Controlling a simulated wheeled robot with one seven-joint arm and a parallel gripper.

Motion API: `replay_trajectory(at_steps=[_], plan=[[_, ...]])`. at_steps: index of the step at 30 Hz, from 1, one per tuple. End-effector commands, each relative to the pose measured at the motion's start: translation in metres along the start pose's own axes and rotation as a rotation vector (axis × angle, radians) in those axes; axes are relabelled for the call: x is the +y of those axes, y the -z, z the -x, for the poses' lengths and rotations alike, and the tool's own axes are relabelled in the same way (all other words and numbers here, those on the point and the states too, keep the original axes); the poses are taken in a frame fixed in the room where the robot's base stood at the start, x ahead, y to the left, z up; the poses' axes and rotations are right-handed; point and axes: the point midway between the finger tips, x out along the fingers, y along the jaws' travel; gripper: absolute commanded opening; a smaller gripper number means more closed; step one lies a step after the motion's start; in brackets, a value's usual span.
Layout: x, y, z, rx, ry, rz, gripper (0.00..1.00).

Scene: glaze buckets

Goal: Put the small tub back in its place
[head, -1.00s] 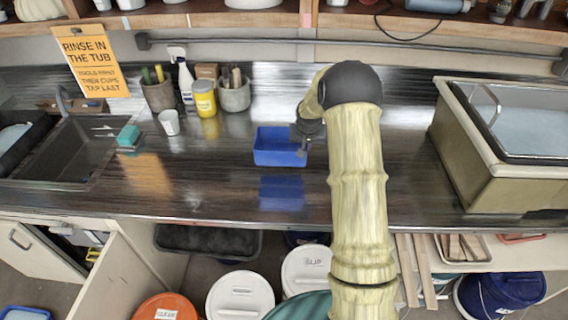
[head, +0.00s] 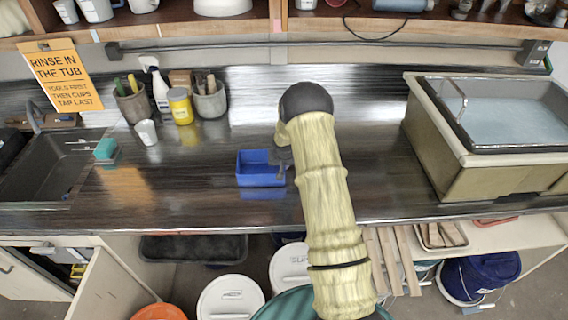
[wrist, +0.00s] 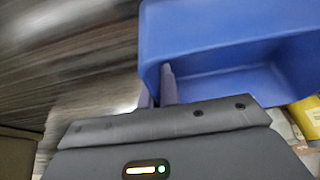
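The small tub is a blue open box (head: 258,176) at the middle of the dark, shiny counter, right of the pots. It also shows large in the wrist view (wrist: 225,35). My gripper (head: 281,166) is at the tub's right side. In the wrist view, one finger of my gripper (wrist: 158,84) shows inside the tub and the other outside, with the tub wall between them. The tub looks level and close above its reflection; I cannot tell whether it touches the counter.
A sink (head: 48,170) with a teal sponge (head: 105,149) is at left. A white cup (head: 146,132), yellow jar (head: 180,106) and tool pot (head: 209,101) stand behind left. A large water-filled basin (head: 430,140) stands right. Counter between tub and basin is clear apart from my arm.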

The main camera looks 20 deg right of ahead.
Motion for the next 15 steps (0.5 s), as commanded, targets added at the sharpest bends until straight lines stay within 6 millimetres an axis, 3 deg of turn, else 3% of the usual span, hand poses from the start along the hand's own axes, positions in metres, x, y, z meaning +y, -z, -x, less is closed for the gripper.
replay_trajectory(at_steps=[10,13,15], plan=[[-0.0003,-0.0011,-0.0036,0.002,0.001,0.0,0.0],[-0.0003,-0.0007,-0.0021,0.001,0.0,0.0,0.23],[-0.0003,-0.0007,-0.0021,0.001,0.0,0.0,0.25]])
